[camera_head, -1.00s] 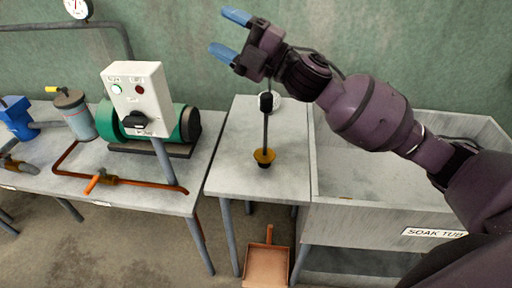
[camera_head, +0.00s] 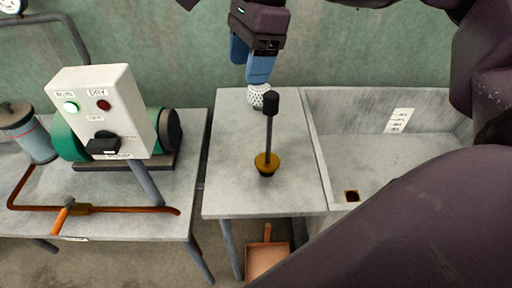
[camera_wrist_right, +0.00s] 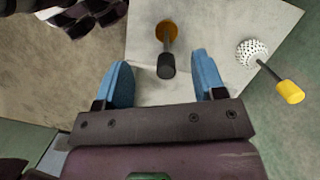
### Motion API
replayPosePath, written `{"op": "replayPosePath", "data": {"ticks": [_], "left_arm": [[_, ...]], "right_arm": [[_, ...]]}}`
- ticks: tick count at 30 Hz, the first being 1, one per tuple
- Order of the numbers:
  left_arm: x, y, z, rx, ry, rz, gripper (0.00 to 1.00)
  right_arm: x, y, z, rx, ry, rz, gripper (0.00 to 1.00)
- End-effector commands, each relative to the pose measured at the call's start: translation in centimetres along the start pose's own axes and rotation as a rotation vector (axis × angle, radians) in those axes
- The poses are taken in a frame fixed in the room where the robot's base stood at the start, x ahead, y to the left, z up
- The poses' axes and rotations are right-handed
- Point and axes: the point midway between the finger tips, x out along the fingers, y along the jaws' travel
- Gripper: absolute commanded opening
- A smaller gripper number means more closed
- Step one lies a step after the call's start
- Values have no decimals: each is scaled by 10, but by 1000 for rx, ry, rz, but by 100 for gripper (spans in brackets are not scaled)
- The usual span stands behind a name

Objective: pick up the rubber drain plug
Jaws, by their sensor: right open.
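The rubber drain plug (camera_head: 266,164) stands upright on the grey side table (camera_head: 225,197). It has an amber disc, a dark lower part and a tall dark stem with a thick black grip on top. In the right wrist view its disc (camera_wrist_right: 166,31) and stem show in the gap between my fingers, grip end nearest. My right gripper (camera_head: 251,68) is open and empty, above the back of the table, with blue fingers pointing down. In the right wrist view the gripper (camera_wrist_right: 161,72) is also open. My left gripper is not in view.
A control box (camera_head: 105,110) and green motor (camera_head: 68,138) stand left. A copper-coloured dustpan (camera_head: 266,260) is below.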

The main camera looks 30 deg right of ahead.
Motion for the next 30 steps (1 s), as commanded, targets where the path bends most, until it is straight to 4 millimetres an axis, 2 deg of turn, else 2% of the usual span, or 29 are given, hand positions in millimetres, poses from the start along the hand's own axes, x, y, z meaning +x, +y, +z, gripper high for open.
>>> {"op": "replayPosePath", "data": {"ticks": [3,9,18,26,30], "left_arm": [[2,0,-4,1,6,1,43],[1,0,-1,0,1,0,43],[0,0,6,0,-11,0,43],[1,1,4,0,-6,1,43],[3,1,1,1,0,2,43]], "right_arm": [[-2,-1,-22,-32,136,-15,63],[-1,1,-37,-56,228,5,63],[38,1,-46,-62,227,9,63],[54,1,-50,-62,225,6,63],[68,2,-58,-61,226,9,63]]}}
